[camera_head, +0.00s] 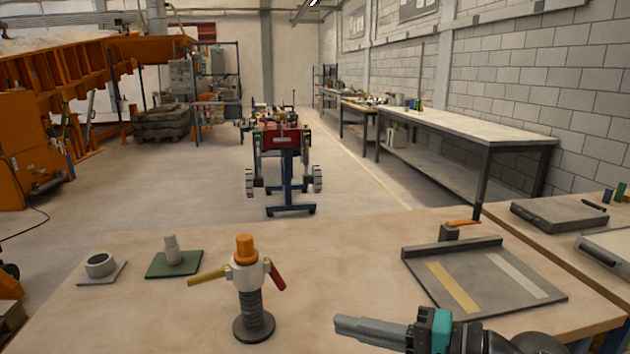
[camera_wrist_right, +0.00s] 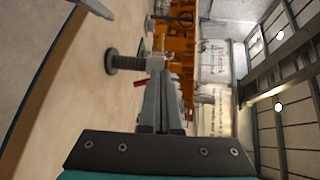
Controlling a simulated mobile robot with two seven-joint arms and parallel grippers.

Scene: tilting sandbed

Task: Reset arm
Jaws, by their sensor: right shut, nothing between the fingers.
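My right gripper (camera_head: 340,324) comes in at the bottom right of the head view, low over the front of the wooden table (camera_head: 130,318). Its grey fingers are together and empty, pointing left. In the right wrist view the shut fingers (camera_wrist_right: 165,85) point toward a dark ribbed post on a round base (camera_wrist_right: 112,62). In the head view this post (camera_head: 252,300) stands upright left of the gripper, apart from it, with an orange cap, a yellow handle and a red handle. My left gripper is not in view.
A grey ring on a plate (camera_head: 101,266) and a green plate with a pale fitting (camera_head: 174,262) stand at the table's left. A grey tray with two strips (camera_head: 540,312) lies at the right. A small orange-levered block (camera_head: 450,232) stands behind it. Bare table lies between post and tray.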

